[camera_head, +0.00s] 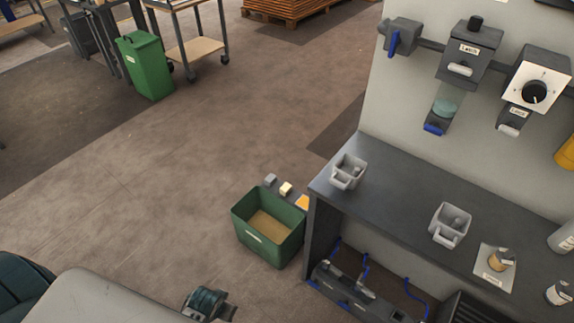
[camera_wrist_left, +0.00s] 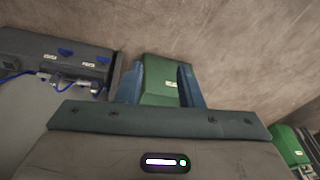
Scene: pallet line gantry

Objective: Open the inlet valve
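A grey valve body with a hanging blue lever (camera_head: 393,43) sits at the left end of the dark pipe on the wall panel, in the head view. I cannot read any label that marks it as the inlet valve. My left gripper (camera_wrist_left: 161,75) shows in the left wrist view with its two blue-grey fingers apart. A green bin (camera_wrist_left: 160,82) shows between and beyond the fingers; I see no contact. The left gripper's fingers cannot be made out in the head view. My right gripper is in neither view.
A dark bench (camera_head: 400,185) holds grey cups (camera_head: 450,226) below wall-mounted units (camera_head: 469,50). A green bin (camera_head: 268,225) stands on the floor at its left end. Under the bench is a dark unit (camera_head: 350,290) with blue hoses. The floor to the left is mostly clear.

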